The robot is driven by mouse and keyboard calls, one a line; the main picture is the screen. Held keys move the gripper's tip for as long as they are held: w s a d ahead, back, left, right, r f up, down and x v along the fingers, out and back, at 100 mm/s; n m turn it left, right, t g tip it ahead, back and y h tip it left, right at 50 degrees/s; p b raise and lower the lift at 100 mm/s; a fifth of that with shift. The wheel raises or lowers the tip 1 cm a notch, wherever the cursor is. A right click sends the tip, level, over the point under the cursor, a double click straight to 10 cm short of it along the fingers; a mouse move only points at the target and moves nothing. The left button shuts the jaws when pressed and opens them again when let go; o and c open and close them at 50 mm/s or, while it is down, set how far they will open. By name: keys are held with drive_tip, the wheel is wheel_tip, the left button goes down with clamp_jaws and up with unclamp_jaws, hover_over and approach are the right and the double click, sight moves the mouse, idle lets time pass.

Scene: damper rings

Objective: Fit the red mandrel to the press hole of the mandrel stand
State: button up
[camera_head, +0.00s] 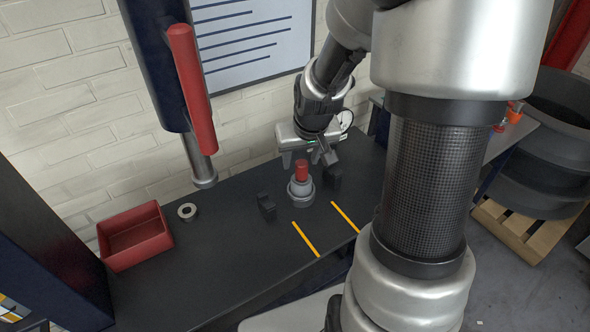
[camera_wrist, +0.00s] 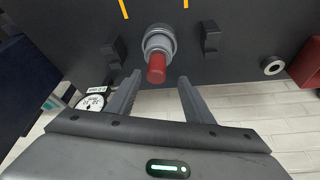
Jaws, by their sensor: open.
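The red mandrel (camera_head: 302,170) stands upright in the grey mandrel stand (camera_head: 300,192) on the dark bench. In the wrist view the red mandrel (camera_wrist: 156,67) points toward my gripper, with the stand (camera_wrist: 159,40) around its far end. The hole itself is hidden, so I cannot tell how deep the mandrel sits. My gripper (camera_head: 307,158) is open just above and behind the mandrel. In the wrist view its two fingers (camera_wrist: 157,88) are spread on either side, with the mandrel's end between or just beyond the tips. I see no contact.
Black brackets (camera_head: 266,206) (camera_head: 333,177) flank the stand. Yellow lines (camera_head: 305,239) mark the bench in front. A metal ring (camera_head: 187,211) and a red bin (camera_head: 134,236) are at the left. A press column with a red handle (camera_head: 190,85) hangs over the bench's left part.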

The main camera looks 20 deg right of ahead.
sight(302, 164)
drive_tip(key=b+x, duration=0.1)
drive_tip(key=x, duration=0.1)
drive_tip(key=b+x, duration=0.1)
drive_tip(key=x, duration=0.1)
drive_tip(key=b+x, duration=0.1)
drive_tip(key=shift+s+d+f+b, duration=0.1)
drive_tip(key=shift+d+f+b, duration=0.2)
drive_tip(key=shift+f, duration=0.15)
drive_tip(key=shift+r, duration=0.1)
clamp_jaws()
